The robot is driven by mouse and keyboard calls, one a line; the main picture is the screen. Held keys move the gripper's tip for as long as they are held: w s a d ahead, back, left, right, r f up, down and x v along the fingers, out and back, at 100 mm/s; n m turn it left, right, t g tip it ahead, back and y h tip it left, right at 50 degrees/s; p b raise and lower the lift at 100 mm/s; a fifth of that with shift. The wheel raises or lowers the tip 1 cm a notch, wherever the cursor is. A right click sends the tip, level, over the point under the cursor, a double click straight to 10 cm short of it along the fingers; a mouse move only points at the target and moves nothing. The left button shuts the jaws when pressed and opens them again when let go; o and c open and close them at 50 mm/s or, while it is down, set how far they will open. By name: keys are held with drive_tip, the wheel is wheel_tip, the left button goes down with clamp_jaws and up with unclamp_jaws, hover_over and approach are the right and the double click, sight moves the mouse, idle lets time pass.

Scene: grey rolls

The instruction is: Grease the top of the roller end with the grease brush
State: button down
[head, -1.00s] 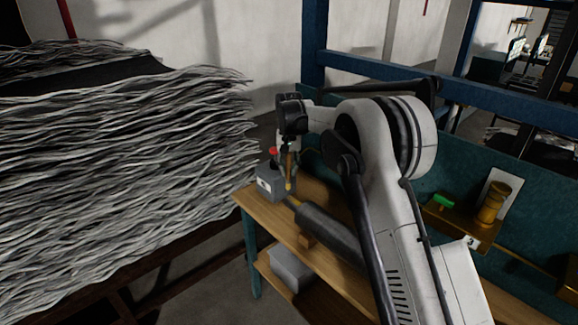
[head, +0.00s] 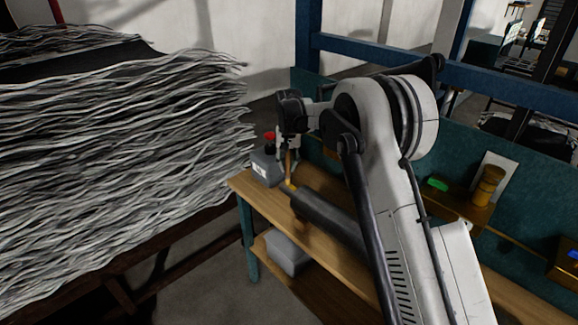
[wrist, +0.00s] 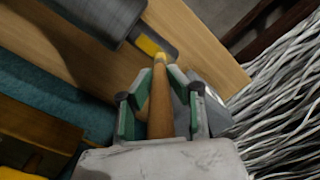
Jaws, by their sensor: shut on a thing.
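My gripper (wrist: 160,115) is shut on the wooden handle of the grease brush (wrist: 160,100). In the head view my gripper (head: 288,148) is above the bench, with the brush (head: 289,168) pointing down. The dark grey roller (head: 327,217) lies along the bench and shows at the upper left of the wrist view (wrist: 85,14). Its narrower end, with a yellow top (wrist: 148,45), is right by the brush's yellowish tip. I cannot tell whether the tip touches it.
A grey box with a red button (head: 266,168) stands at the bench corner, close to the brush. A brass pot (head: 487,187) and a green item (head: 437,184) are at the right. A tall stack of grey strands (head: 120,160) stands left of the bench.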

drive_tip(key=shift+w+a+r, duration=0.15)
drive_tip(key=shift+w+a, duration=0.65)
drive_tip(key=shift+a, duration=0.05)
wheel_tip(320, 180, up, 8)
drive_tip(key=p, duration=0.2)
drive_tip(key=shift+f, duration=0.2)
